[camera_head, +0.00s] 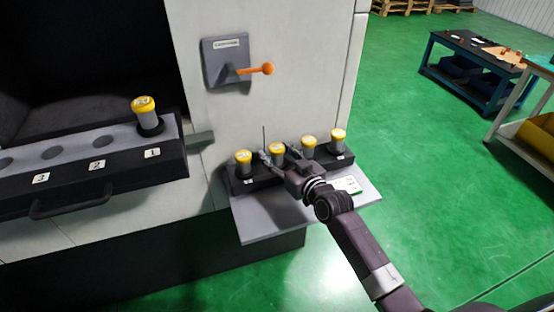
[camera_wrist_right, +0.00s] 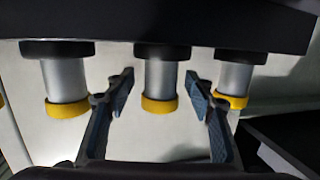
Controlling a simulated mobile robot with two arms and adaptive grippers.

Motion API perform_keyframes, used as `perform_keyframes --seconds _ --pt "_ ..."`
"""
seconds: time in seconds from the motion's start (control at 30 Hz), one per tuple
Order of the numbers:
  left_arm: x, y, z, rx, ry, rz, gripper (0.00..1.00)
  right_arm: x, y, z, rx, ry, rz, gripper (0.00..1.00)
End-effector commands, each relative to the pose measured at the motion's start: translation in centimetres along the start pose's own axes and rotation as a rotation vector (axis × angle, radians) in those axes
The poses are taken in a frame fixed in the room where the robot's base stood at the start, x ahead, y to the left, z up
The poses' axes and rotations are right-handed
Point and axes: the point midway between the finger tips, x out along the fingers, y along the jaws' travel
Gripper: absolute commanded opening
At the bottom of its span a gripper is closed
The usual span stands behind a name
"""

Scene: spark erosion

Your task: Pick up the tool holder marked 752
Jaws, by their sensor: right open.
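Several grey tool holders with yellow caps stand upright in a dark rack (camera_head: 262,183) on a shelf. My right gripper (camera_head: 277,156) is open at the second holder from the left (camera_head: 277,149). In the right wrist view, which appears upside down, the open fingers (camera_wrist_right: 160,78) lie on either side of the middle holder (camera_wrist_right: 161,80), with gaps between them and it. Neighbouring holders show there at left (camera_wrist_right: 64,82) and right (camera_wrist_right: 234,80). Another yellow-capped holder (camera_head: 147,115) stands at slot 1 of the left tray. Cap marks are too small to read, so I cannot tell which is 752.
The left tray (camera_head: 110,175) has a handle, numbered slots and empty holes. An orange-knobbed lever (camera_head: 255,70) sticks out from the machine wall above the rack. A pale shelf (camera_head: 265,215) lies under the rack.

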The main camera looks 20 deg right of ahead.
Motion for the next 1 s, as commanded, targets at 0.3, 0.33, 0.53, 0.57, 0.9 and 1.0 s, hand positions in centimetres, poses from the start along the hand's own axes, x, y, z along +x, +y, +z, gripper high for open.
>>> perform_keyframes --seconds 0.3,0.33,0.53,0.57,0.9,1.0 --pt "0.0 0.0 0.0 0.001 0.000 0.000 0.51 0.0 0.0 0.0 0.000 0.000 0.000 0.27" --pt "0.0 0.0 0.1 0.001 -0.001 0.000 0.51 0.0 0.0 0.0 0.000 0.000 0.000 0.24" --pt "0.0 0.1 0.5 0.001 -0.007 0.001 0.51 0.0 0.0 0.0 0.001 -0.001 0.000 0.02" --pt "0.0 0.1 0.6 0.001 -0.008 0.001 0.51 0.0 0.0 0.0 0.001 -0.001 0.000 0.00" --pt "0.0 0.1 0.7 0.000 -0.010 0.001 0.51 -0.1 0.0 -0.7 0.000 0.005 0.000 0.00" --pt "-0.1 0.1 0.7 0.000 -0.010 0.001 0.51 -0.2 0.0 -2.0 0.001 0.009 -0.001 0.00"
